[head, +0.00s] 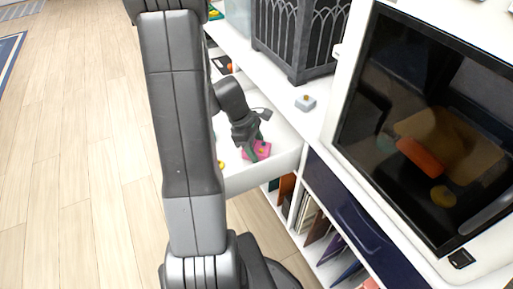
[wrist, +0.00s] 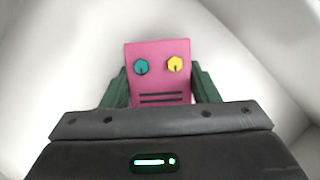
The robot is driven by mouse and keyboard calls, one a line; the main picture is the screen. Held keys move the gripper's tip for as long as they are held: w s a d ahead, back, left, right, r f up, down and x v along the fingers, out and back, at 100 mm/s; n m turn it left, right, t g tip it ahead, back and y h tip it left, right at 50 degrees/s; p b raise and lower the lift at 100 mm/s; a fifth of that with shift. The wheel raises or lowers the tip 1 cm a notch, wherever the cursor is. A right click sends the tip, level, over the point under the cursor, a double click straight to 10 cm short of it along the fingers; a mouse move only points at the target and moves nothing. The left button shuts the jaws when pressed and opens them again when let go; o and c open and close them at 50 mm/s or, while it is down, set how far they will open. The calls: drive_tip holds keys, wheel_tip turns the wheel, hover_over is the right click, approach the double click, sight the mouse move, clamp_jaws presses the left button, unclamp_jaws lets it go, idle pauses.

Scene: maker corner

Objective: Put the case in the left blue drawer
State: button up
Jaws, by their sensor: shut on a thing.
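A pink case (head: 263,150) with a teal knob, a yellow knob and dark slots is between my gripper's green fingers. In the wrist view the case (wrist: 158,88) is upright in the picture, with a finger on either side. My gripper (head: 252,152) is shut on it, down inside an open white-walled drawer (head: 262,172). White drawer walls surround the case in the wrist view. I cannot tell whether the case touches the drawer floor. The front of this open drawer is hidden behind my arm. To its right, a dark blue drawer (head: 345,218) is shut.
A white machine with a dark window (head: 425,125) stands on the white counter at right. A dark lattice-sided box (head: 297,35) and a small grey block with an orange knob (head: 306,102) are also there. A yellow thing (head: 221,164) shows inside the drawer. Shelves below hold books. Wooden floor at left is clear.

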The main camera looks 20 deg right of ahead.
drive_tip(key=shift+f, duration=0.1)
drive_tip(key=o, duration=1)
drive_tip(key=p+v, duration=0.3)
drive_tip(key=v, duration=0.9)
